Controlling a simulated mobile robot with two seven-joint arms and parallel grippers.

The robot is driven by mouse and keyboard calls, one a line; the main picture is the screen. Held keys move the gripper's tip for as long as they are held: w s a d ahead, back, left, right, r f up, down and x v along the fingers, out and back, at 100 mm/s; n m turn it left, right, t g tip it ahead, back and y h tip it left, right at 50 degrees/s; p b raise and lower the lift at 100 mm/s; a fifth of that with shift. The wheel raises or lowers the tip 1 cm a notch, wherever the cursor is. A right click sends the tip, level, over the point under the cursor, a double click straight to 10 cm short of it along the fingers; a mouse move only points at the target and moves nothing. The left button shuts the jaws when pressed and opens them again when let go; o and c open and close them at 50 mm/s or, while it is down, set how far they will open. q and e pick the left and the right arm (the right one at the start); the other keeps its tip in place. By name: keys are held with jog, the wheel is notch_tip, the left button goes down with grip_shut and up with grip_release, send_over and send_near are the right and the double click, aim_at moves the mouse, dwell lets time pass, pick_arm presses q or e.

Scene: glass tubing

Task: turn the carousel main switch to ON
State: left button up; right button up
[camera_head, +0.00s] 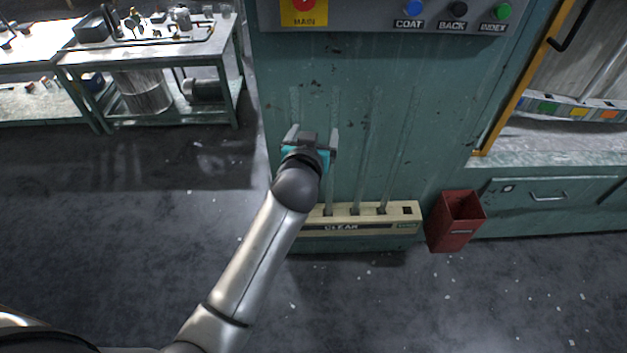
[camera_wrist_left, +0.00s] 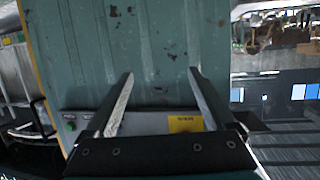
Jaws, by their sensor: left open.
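The main switch (camera_head: 303,4) is a red knob on a yellow plate marked MAIN, cut off by the top edge of the head view. Its knob position cannot be read. In the left wrist view the yellow plate (camera_wrist_left: 185,124) shows between the finger bases; the knob is not visible there. My left gripper (camera_head: 313,136) is open and empty in front of the green cabinet, below the control panel and apart from the switch. Its two spread fingers also show in the left wrist view (camera_wrist_left: 160,73). My right gripper is not in view.
The grey panel (camera_head: 351,16) also carries blue (camera_head: 413,8), black (camera_head: 459,9) and green (camera_head: 503,11) buttons. Below are a cream CLEAR rack (camera_head: 375,222) with glass tubes and a red bin (camera_head: 455,222). A workbench (camera_head: 150,50) stands at left; the floor between is mostly clear.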

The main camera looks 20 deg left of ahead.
pick_arm(q)
notch_tip(320, 180, down, 11)
jog(key=s+m+g+b, duration=0.1)
jog(key=s+g, duration=0.1)
jog(key=shift+s+d+f+h, duration=0.15)
jog(key=shift+s+d+h, duration=0.15)
jog(key=shift+s+h, duration=0.1)
jog(key=s+f+m+g+b, duration=0.1)
jog(key=s+f+g, duration=0.1)
jog(key=s+f, duration=0.55)
jog(key=s+a+f+g+b, duration=0.15)
jog(key=s+f, duration=0.25)
jog(key=f, duration=0.6)
jog(key=s+f+m+g+b, duration=0.1)
jog(key=s+f+g, duration=0.1)
jog(key=s+f, duration=0.55)
jog(key=s+a+f+g+b, duration=0.1)
jog(key=s+f+g, duration=0.1)
jog(key=s+f, duration=0.3)
jog(key=s+a+f+g+b, duration=0.1)
jog(key=s+f, duration=0.4)
jog(key=s, duration=0.8)
jog(key=s+a+f+g, duration=0.2)
jog(key=s+f, duration=0.4)
jog(key=s, duration=0.3)
jog(key=shift+a+g+h+b, duration=0.3)
jog(key=shift+a+g+b, duration=0.05)
jog(key=shift+a+b, duration=0.05)
jog(key=shift+f, duration=0.1)
